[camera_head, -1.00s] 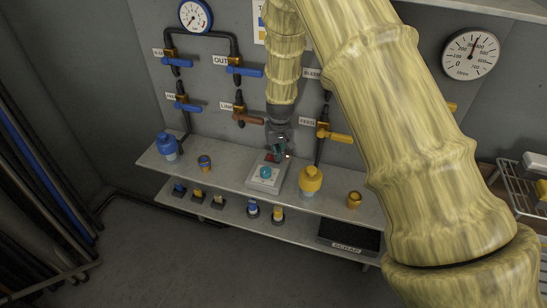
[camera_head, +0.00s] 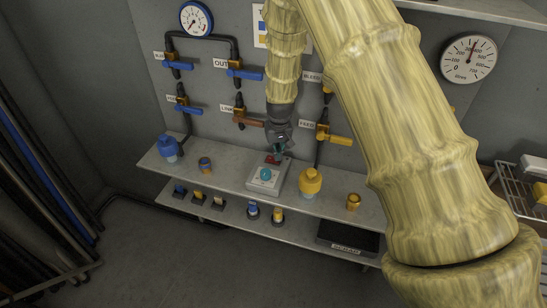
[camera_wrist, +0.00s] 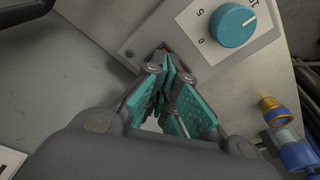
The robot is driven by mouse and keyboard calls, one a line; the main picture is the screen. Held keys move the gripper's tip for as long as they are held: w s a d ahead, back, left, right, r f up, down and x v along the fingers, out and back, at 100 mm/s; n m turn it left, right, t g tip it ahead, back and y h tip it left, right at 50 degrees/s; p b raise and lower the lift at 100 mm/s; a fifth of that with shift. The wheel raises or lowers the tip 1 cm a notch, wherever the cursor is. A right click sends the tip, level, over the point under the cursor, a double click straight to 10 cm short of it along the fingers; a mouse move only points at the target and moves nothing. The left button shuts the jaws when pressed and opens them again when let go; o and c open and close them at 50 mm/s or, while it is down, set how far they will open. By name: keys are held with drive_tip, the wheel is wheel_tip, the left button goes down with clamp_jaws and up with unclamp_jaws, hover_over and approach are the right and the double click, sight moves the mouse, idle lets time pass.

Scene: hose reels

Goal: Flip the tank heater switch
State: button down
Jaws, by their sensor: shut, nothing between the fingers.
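A pale control box (camera_head: 264,181) stands on the upper shelf, with a teal dial (camera_head: 266,174) on its front part and a red switch (camera_head: 271,159) behind the dial. My gripper (camera_head: 279,151) is shut and empty, just above and behind the red switch. In the wrist view my gripper (camera_wrist: 164,58) points its teal fingertips at the box's edge (camera_wrist: 190,58). Only a sliver of red shows past the tips there, so the switch is mostly hidden. I cannot tell whether the fingers touch it. The dial (camera_wrist: 233,25) shows beside them, with numbers around it.
A yellow-capped bottle (camera_head: 311,181) stands right of the box; an orange-and-blue fitting (camera_head: 205,164) and a blue-capped bottle (camera_head: 168,148) stand left. Valves with yellow (camera_head: 338,139) and brown (camera_head: 250,122) handles are on the wall behind. A dark scrap tray (camera_head: 347,237) sits on the lower shelf.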

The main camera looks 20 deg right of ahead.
drive_tip(key=shift+r+p, duration=1.6)
drive_tip(key=shift+r, duration=1)
